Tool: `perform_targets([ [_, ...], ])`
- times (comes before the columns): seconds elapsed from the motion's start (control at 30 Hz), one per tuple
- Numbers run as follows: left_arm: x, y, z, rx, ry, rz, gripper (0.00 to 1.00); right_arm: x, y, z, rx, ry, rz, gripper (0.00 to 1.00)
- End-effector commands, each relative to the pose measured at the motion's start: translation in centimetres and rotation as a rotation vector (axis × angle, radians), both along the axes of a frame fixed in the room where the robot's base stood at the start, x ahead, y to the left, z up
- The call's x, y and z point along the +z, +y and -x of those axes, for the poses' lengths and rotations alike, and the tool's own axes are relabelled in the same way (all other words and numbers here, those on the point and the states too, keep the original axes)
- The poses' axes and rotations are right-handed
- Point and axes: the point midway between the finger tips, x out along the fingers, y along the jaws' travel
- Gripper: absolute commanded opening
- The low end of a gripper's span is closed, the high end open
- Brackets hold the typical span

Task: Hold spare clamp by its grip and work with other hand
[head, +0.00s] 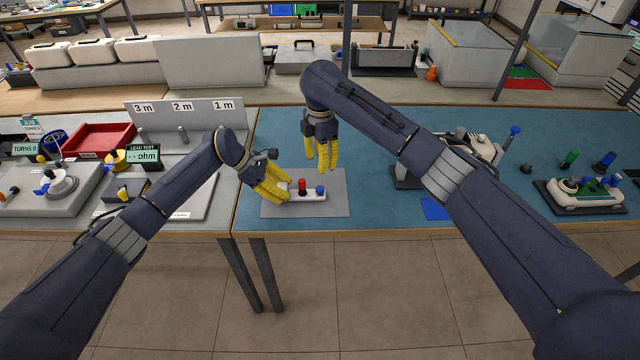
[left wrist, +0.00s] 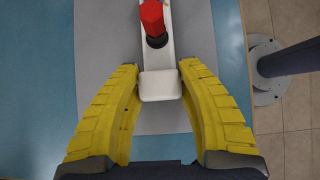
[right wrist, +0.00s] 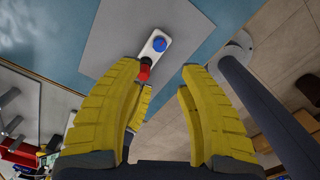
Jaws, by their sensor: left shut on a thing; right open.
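The spare clamp (head: 312,197) is a short white bar with a red knob (head: 302,186) and a blue knob (head: 320,190). It lies on a grey mat (head: 337,180) on the blue bench. My left gripper (head: 279,192) is shut on its plain white left end; in the left wrist view that white grip (left wrist: 160,85) sits between the yellow fingertips. My right gripper (head: 322,168) is open and empty, fingers down, above and behind the clamp. In the right wrist view the clamp's blue knob (right wrist: 159,44) shows beyond the fingertips and the red knob is partly covered by a finger.
A grey station with a lead test display (head: 143,158) and a red tray (head: 97,140) stands left. A grey device sits behind my right arm, with a blue square (head: 434,208) nearby. A white-green unit (head: 583,195) is far right. The bench's front edge is close to the mat.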

Motion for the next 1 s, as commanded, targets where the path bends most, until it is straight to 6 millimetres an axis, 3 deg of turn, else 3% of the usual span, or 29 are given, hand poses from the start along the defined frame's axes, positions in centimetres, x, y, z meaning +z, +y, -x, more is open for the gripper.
perform_targets([
  [0.17, 0.0, 0.0, 0.0, 0.000, 0.000, 0.000, 0.00, -1.4, -0.7, 0.2, -0.027, 0.005, 0.032, 0.38],
  [0.7, 0.0, 0.0, 0.0, 0.000, 0.000, 0.000, 0.00, -4.9, -0.5, 0.1, -0.783, -0.007, 0.025, 0.38],
  [1.0, 0.0, 0.0, 0.0, 0.000, 0.000, 0.000, 0.00, -5.0, 0.0, 0.0, -1.015, -0.001, 0.001, 0.38],
])
